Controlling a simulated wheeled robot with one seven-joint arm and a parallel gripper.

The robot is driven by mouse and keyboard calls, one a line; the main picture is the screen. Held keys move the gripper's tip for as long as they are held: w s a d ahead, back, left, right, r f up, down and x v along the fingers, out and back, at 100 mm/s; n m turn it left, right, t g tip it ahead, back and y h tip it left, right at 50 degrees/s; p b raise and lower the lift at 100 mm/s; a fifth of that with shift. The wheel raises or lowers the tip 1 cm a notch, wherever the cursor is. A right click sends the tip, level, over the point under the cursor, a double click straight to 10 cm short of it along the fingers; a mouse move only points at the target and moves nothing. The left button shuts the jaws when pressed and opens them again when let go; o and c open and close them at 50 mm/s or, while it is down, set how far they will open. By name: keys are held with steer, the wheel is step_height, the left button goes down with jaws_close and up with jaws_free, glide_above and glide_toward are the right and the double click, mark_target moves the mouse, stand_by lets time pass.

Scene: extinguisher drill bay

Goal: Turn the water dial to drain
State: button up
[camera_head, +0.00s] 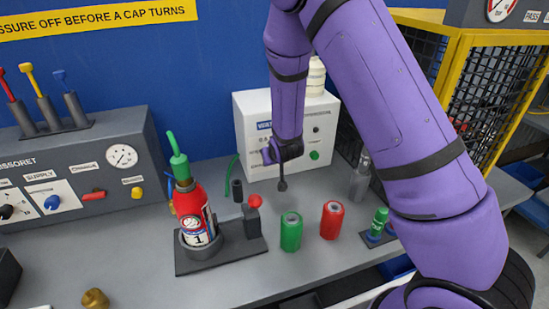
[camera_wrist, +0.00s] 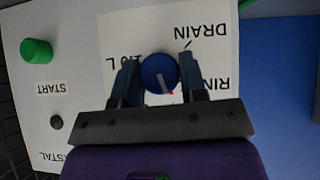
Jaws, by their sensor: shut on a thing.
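The water dial is a round blue knob (camera_wrist: 158,70) on a white panel (camera_wrist: 85,40), seen upside down in the wrist view. My gripper (camera_wrist: 157,72) has its two fingers on either side of the knob and is shut on it. The knob's pale, red-tipped pointer line aims down and slightly right in that view, away from the DRAIN label (camera_wrist: 200,32) at upper right. A RIN... label (camera_wrist: 212,88), partly hidden, lies to the right. In the head view my gripper (camera_head: 270,156) is at the white box (camera_head: 246,112); the dial is hidden there.
A green START button (camera_wrist: 37,52) sits beside the dial. On the grey bench stand a red extinguisher (camera_head: 188,197) in a holder, a green can (camera_head: 291,232), a red can (camera_head: 332,220) and a clear bottle (camera_head: 360,178). A yellow-framed cage (camera_head: 447,85) stands at right.

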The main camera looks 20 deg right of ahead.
steer(key=h, duration=0.1)
steer(key=n+h, duration=0.2)
steer(key=h, duration=0.1)
steer(key=shift+a, duration=0.25)
steer(key=shift+f+n+t+h, duration=0.1)
steer(key=shift+n+t+h, duration=0.3)
steer(key=shift+n+h, duration=0.75)
steer(key=shift+h, duration=0.45)
steer(key=o, duration=0.9)
steer(key=shift+o, duration=0.2)
steer(key=v, duration=1)
steer(key=shift+s, duration=0.4)
steer(key=shift+a, duration=0.1)
